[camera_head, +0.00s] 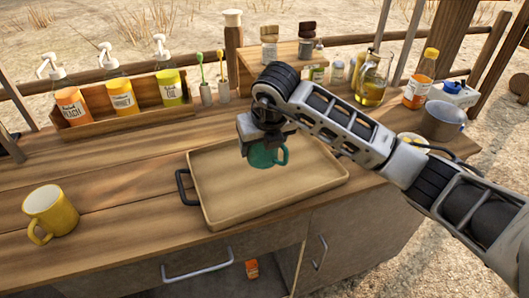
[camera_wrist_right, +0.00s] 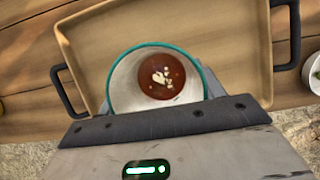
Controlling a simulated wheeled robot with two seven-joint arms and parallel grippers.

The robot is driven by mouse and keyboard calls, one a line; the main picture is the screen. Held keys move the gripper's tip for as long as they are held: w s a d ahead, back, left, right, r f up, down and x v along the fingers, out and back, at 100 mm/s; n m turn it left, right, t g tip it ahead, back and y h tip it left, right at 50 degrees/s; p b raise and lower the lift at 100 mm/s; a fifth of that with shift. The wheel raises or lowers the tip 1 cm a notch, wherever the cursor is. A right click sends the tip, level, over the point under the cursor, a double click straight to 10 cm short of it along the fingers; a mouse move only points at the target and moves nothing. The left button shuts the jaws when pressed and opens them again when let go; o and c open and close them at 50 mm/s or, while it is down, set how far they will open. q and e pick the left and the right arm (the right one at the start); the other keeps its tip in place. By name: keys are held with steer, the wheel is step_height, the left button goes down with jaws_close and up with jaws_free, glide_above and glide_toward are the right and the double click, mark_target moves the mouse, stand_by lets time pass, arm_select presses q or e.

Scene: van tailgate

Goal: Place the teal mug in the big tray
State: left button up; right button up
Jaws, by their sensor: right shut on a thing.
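The teal mug (camera_head: 262,156) hangs in my right gripper (camera_head: 264,137), over the big tray in the head view. The gripper is shut on it. In the right wrist view the mug (camera_wrist_right: 115,88) shows its teal rim and pale inside, with a red-brown content and pale bits at the bottom. The big tray (camera_head: 225,205) is tan with black handles and lies on the wooden counter; it also fills much of the right wrist view (camera_wrist_right: 235,50). Whether the mug touches the tray floor I cannot tell. My left gripper is not in view.
A yellow mug (camera_head: 50,212) stands left of the tray. Pump bottles (camera_head: 122,92) stand in a wooden rack at the back left. The tray is otherwise empty.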

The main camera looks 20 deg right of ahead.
mark_target(265, 156)
steer(key=shift+w+d+f, duration=0.25)
steer(key=shift+w+f, duration=0.1)
steer(key=shift+f, duration=0.1)
steer(key=shift+w+d+f+p, duration=0.1)
steer(key=shift+f+p, duration=0.1)
steer(key=shift+f, duration=0.85)
steer(key=shift+w+d+f+p, duration=0.1)
steer(key=shift+f+p, duration=0.05)
steer(key=shift+f, duration=0.85)
steer(key=o, duration=1.1)
steer(key=b+v, duration=0.1)
steer(key=v, duration=1.1)
steer(key=shift+r, duration=0.15)
